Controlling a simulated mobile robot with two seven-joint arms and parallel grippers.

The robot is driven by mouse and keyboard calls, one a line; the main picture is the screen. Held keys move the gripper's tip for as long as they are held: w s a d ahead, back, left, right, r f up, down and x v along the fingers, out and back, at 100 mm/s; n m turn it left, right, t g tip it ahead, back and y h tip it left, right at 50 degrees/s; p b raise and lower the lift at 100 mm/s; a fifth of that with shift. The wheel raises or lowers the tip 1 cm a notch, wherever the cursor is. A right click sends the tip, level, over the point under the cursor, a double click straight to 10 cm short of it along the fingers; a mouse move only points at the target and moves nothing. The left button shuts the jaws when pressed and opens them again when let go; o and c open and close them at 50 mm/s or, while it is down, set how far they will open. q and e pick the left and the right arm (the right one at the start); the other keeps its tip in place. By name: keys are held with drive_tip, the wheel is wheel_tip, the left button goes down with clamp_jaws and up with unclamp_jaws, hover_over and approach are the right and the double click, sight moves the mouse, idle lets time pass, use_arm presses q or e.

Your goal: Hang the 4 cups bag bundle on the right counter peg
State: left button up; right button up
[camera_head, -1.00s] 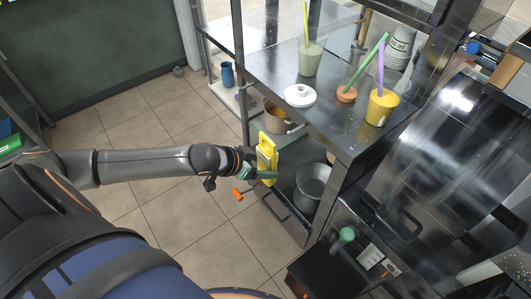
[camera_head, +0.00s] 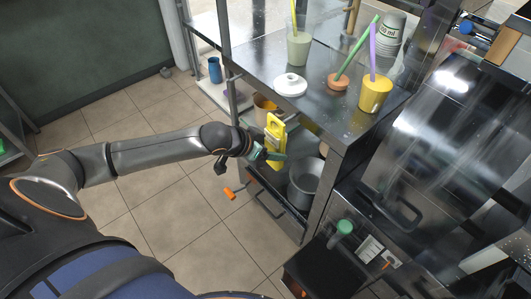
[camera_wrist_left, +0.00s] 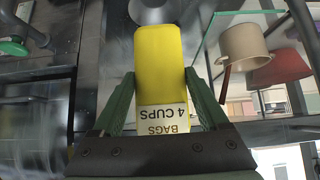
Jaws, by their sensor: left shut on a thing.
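The 4 cups bag bundle (camera_head: 275,138) is a bright yellow pack hanging at the end of my left arm in the head view, before the counter's front left side. My left gripper (camera_head: 264,156) is shut on it. In the left wrist view the bundle (camera_wrist_left: 160,62) stands between the green fingers, and its white label reads "BAGS 4 CUPS" upside down. The metal counter (camera_head: 300,105) lies above and right of the bundle. I cannot clearly pick out the right counter peg. My right gripper is not in view.
On the counter stand a white lidded dish (camera_head: 290,86), a yellow cup (camera_head: 375,94) and a pale green cup (camera_head: 298,48). A grey pot (camera_head: 304,184) sits on the shelf below. A small orange piece (camera_head: 229,193) shows below my gripper. The tiled floor at left is clear.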

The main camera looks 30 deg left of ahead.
use_arm(q)
drive_tip(key=w, duration=0.1)
drive_tip(key=w+d+b, duration=0.1)
drive_tip(key=w, duration=0.1)
drive_tip(key=w+f, duration=0.1)
drive_tip(key=shift+w+d+b, duration=0.3)
drive_tip(key=shift+b, duration=0.1)
idle(0.4)
idle(0.4)
drive_tip(key=o, duration=1.5)
drive_tip(key=shift+o, duration=0.2)
drive_tip(key=shift+f, duration=0.1)
drive_tip(key=p+v, duration=0.1)
drive_tip(key=v, duration=1.1)
drive_tip(key=shift+s+r, duration=0.15)
drive_tip(key=shift+r, duration=0.1)
